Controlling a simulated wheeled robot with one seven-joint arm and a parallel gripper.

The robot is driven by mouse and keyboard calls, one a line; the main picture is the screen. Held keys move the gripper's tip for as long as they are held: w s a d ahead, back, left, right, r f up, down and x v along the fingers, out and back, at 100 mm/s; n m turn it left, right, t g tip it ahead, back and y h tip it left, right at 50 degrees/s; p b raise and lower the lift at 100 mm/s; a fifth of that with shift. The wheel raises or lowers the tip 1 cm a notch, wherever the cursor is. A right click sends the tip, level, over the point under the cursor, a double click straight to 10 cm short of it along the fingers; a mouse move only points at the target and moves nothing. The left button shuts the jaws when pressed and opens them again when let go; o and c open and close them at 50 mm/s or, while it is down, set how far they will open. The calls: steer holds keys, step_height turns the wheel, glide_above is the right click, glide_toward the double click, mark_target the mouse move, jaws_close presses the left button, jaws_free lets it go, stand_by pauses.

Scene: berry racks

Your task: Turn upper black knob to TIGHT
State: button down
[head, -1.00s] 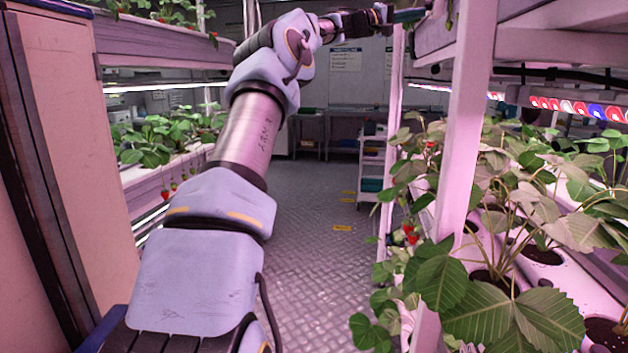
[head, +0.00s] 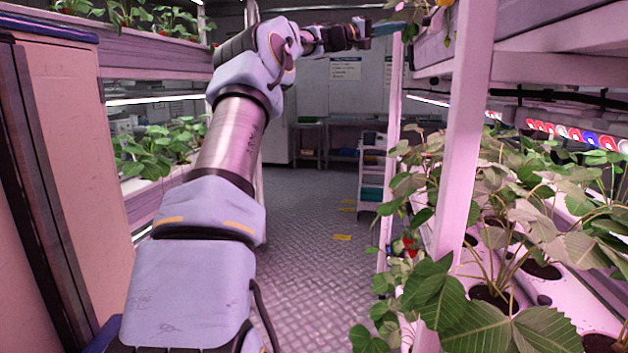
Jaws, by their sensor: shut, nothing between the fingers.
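I cannot make out the upper black knob or any TIGHT marking in the head view. My gripper (head: 392,28) is at the top of the view, at the end of my raised, outstretched arm. Its blue-green fingers point right, towards the upper part of the right-hand rack, by a hanging leafy plant. The fingers are shut with nothing between them. They are small in the view, and I cannot tell whether they touch the plant or the rack.
A white rack post (head: 467,130) stands right of my gripper, with strawberry plants (head: 540,230) on a lower tier. A tall pink cabinet (head: 70,180) and another planted rack are at left. The aisle floor (head: 310,215) is clear up to a white cart (head: 371,175).

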mark_target(430, 24)
steer(key=d, duration=0.2)
steer(key=s+d+p, duration=0.1)
steer(key=d, duration=0.2)
steer(key=shift+r, duration=0.2)
steer(key=shift+s+d+r, duration=0.1)
steer(key=shift+d, duration=0.4)
steer(key=shift+w+r+p, duration=0.15)
steer(key=shift+w+p, duration=0.15)
steer(key=shift+p, duration=0.2)
stand_by(0.5)
steer(key=shift+w+f+b, duration=0.15)
steer(key=shift+f+b, duration=0.15)
steer(key=shift+b, duration=1.25)
steer(key=shift+s+f+b, duration=0.3)
steer(key=shift+b, duration=0.6)
